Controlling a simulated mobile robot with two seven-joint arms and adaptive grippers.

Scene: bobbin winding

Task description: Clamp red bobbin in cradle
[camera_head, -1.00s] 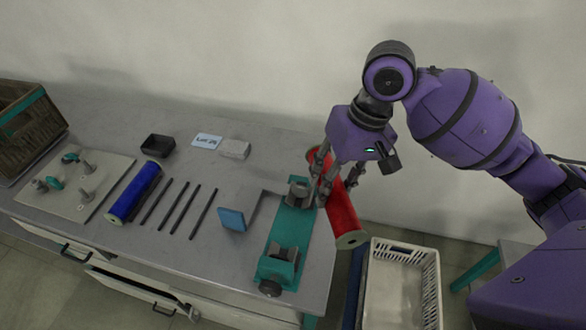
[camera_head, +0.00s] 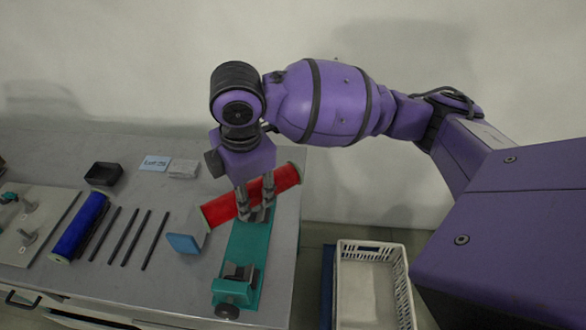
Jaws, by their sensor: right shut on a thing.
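The red bobbin (camera_head: 221,209) is a long red cylinder with pale end faces. It lies across above the far end of the teal cradle (camera_head: 243,255), tilted in the picture with its right end higher. My right gripper (camera_head: 255,212) is shut on the bobbin near its middle, reaching down from above. The fingers and the bobbin hide the cradle's far support, so I cannot tell whether the bobbin touches it. The near support (camera_head: 238,273) and a dark knob (camera_head: 227,311) show at the cradle's front end. My left gripper is not in view.
A blue bobbin (camera_head: 80,227) and several dark rods (camera_head: 126,236) lie further left. A black tray (camera_head: 104,174), a label card (camera_head: 155,163) and a pale block (camera_head: 183,169) are behind. A white basket (camera_head: 372,247) stands right of the table.

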